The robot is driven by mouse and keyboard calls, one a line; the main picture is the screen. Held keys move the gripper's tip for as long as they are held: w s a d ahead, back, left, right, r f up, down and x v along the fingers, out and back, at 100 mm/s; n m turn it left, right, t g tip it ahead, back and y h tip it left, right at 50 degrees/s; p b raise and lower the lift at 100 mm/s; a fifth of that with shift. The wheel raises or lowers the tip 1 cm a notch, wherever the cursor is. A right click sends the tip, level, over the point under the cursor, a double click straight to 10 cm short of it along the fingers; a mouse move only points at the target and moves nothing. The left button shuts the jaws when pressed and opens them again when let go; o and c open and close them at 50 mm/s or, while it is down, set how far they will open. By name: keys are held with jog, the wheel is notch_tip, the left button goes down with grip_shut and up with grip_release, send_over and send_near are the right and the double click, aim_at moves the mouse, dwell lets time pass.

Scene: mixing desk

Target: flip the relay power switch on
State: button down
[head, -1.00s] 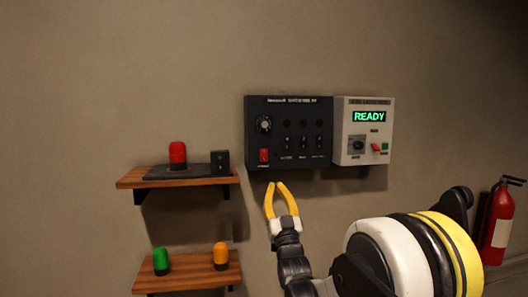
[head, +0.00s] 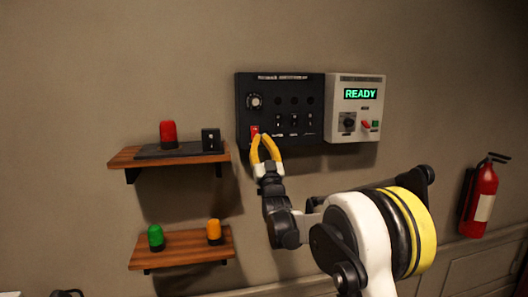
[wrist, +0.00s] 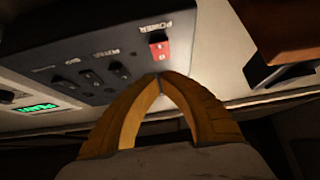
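The red power switch (head: 255,131) is at the lower left of the black wall panel (head: 280,86). In the wrist view the red switch (wrist: 159,47) sits beside a white POWER label, with light marks on its face. I cannot tell which way the rocker is tipped. My gripper (head: 263,138) has yellow fingers, and its tips are just below the switch in the head view, partly overlapping its lower edge. In the wrist view my gripper (wrist: 160,79) has its tips together, empty, close to the switch with a small visible gap. Contact is not visible.
A white box (head: 369,88) with a green READY display adjoins the panel's right side. Left, a wooden shelf (head: 120,160) holds a red lamp (head: 168,134) and a small black switch box (head: 210,140). A lower shelf (head: 188,256) holds green and orange lamps.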

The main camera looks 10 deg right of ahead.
aim_at(257, 131)
jog(key=shift+w+f, duration=0.2)
jog(key=shift+w, duration=0.7)
jog(key=shift+w+f, duration=0.15)
jog(key=shift+w, duration=0.75)
